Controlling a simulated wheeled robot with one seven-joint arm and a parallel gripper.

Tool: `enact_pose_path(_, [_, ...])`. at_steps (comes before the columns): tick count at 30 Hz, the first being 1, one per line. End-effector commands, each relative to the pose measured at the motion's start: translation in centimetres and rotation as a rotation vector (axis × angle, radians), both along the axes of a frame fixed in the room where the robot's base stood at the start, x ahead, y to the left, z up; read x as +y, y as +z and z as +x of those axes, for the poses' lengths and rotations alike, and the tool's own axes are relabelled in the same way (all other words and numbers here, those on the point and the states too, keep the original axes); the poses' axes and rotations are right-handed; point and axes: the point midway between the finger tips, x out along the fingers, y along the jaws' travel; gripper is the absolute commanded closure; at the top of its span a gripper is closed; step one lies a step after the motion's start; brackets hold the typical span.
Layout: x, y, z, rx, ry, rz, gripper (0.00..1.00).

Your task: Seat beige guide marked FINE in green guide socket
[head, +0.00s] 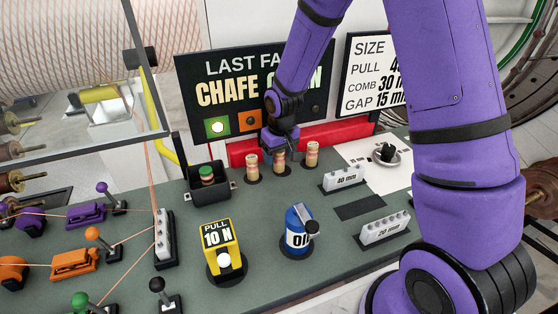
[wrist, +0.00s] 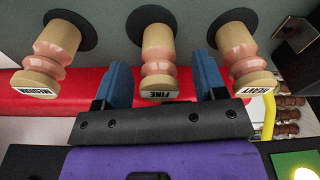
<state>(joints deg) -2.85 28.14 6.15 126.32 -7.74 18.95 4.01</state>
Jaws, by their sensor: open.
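The beige guide marked FINE (wrist: 158,62) stands in the middle of a row of three, with a pinkish waist and a dark round base. My gripper (wrist: 162,75) is open, its blue fingers on either side of this guide with gaps visible. In the head view my gripper (head: 280,147) is at the middle guide (head: 279,164) and partly covers it. The guide marked MEDIUM (wrist: 55,58) and the one marked HEAVY (wrist: 246,60) stand outside the fingers. I cannot make out the green guide socket; a green-knobbed lever (head: 80,300) is at the lower left edge.
A black bin (head: 212,190) holding a green-topped piece stands left of the guides. A yellow PULL gauge (head: 220,245), a blue oil can (head: 298,230) and grey comb blocks (head: 345,177) stand on the bench. Purple (head: 86,215) and orange (head: 75,262) guide blocks are at left, with threads.

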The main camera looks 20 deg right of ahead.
Motion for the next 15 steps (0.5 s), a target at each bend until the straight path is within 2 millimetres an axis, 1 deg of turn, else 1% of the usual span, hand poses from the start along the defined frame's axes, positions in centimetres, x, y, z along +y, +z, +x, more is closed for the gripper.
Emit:
enact_pose_path(1, [-0.03, -0.61, 0.06, 0.002, -0.001, 0.000, 0.35])
enact_pose_path(4, [-0.01, -1.21, 0.17, 0.000, -0.001, 0.000, 0.35])
enact_pose_path(12, [-0.01, -1.38, 0.20, -0.001, 0.000, 0.000, 0.35])
enact_pose_path(14, [-0.01, -1.38, 0.19, -0.001, 0.000, 0.000, 0.49])
enact_pose_path(15, [-0.01, -1.38, 0.19, -0.001, 0.000, 0.000, 0.58])
